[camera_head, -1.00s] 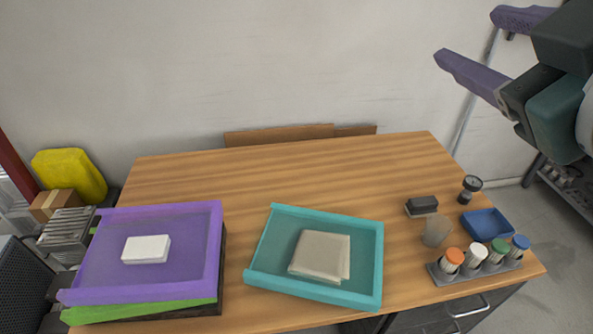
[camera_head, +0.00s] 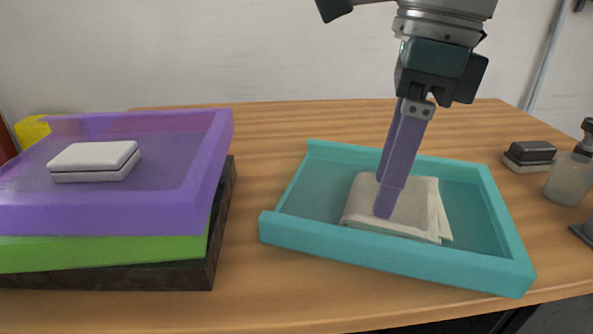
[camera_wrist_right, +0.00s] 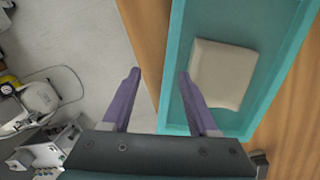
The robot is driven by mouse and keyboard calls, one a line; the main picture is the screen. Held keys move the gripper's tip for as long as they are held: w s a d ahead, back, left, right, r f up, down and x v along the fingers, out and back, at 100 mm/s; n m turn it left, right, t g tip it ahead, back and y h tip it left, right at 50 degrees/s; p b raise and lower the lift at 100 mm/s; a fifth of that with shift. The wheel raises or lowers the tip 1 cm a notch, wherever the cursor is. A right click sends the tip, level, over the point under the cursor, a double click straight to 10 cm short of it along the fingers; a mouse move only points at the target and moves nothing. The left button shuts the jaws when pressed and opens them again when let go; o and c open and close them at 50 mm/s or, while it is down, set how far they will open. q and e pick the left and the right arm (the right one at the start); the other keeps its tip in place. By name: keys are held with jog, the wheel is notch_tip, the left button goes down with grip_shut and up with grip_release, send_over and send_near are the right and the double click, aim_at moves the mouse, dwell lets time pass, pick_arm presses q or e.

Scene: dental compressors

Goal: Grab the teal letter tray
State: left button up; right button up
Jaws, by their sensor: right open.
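The teal letter tray (camera_head: 400,258) lies flat on the wooden table, right of centre in the head view, with folded beige cloth or paper (camera_head: 415,205) in it. My right gripper (camera_head: 388,208) points down over the tray's near part; one finger hides most of the other there. In the right wrist view the gripper (camera_wrist_right: 160,75) is open and empty. One finger overlaps the inside of the teal tray (camera_wrist_right: 178,35); the other is beyond its wall, over the table edge and floor. I cannot tell its exact height. My left gripper is out of view.
A purple tray (camera_head: 190,205) with a white block (camera_head: 95,160) sits on a green tray (camera_head: 110,252) and a dark one at left. A black-and-white block (camera_head: 530,155) and a jar (camera_head: 568,180) stand at right. Bare table lies behind the teal tray.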

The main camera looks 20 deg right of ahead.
aim_at(389, 241)
jog(key=d, duration=0.1)
jog(key=f+h, duration=0.1)
jog(key=d, duration=0.1)
jog(key=shift+w+d+f, duration=0.3)
jog(key=shift+d, duration=0.05)
notch_tip(389, 241, down, 3)
jog(key=shift+s+r, duration=0.1)
jog(key=shift+r, duration=0.1)
jog(key=f, duration=0.5)
jog(key=shift+s+a+f, duration=0.15)
jog(key=shift+s+a, duration=0.05)
jog(key=shift+f, duration=0.55)
jog(key=shift+w, duration=0.1)
grip_shut()
jog(key=shift+r, duration=0.1)
